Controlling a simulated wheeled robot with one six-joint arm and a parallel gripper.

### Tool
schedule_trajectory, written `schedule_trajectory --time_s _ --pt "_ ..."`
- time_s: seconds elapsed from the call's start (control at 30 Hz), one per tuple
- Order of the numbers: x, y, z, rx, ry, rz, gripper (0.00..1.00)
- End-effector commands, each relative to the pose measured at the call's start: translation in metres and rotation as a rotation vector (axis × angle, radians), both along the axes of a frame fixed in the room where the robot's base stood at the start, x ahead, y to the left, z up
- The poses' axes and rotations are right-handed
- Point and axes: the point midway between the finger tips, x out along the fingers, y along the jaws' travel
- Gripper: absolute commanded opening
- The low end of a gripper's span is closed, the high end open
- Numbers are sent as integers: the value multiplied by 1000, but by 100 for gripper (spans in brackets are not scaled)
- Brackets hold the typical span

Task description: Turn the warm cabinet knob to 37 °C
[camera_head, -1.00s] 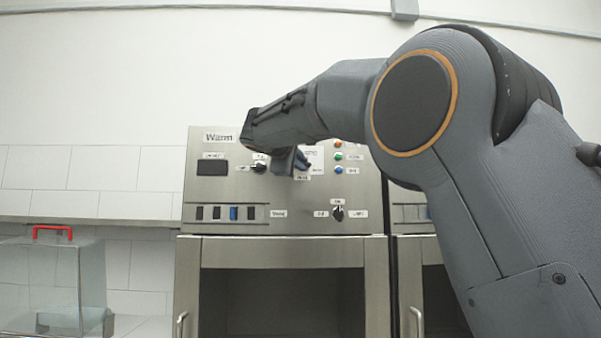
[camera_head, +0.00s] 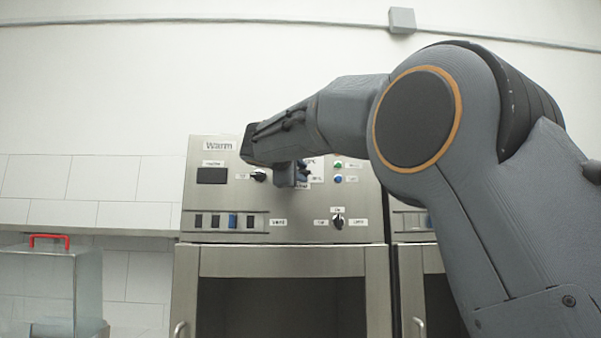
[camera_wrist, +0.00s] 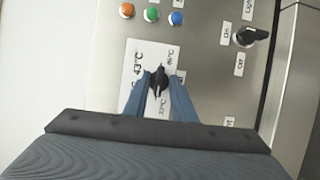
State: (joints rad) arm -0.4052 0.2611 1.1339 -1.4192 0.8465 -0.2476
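The warm cabinet (camera_head: 210,150) has a steel control panel marked "Warm". The knob's narrow grip points roughly up the wrist picture. My gripper (camera_wrist: 160,84) has its two blue fingers on either side of the knob, very close to it. I cannot tell whether they touch it. In the head view my gripper (camera_head: 291,174) is at the panel and hides this knob. The exact set temperature is not readable.
Orange, green and blue lights (camera_wrist: 152,14) are beside the plate. Several switches (camera_head: 232,221) are lower left. A clear box with a red handle (camera_head: 48,238) stands left.

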Motion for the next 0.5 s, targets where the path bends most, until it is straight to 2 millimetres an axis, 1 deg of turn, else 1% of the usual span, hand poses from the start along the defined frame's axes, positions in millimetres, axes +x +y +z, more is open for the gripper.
schedule_trajectory --time_s 0.33,0.43,0.5 --pt "-2 1 1 1 -2 2 28" --pt "-10 6 0 1 -2 3 28" --pt "-19 10 0 2 -3 4 28"
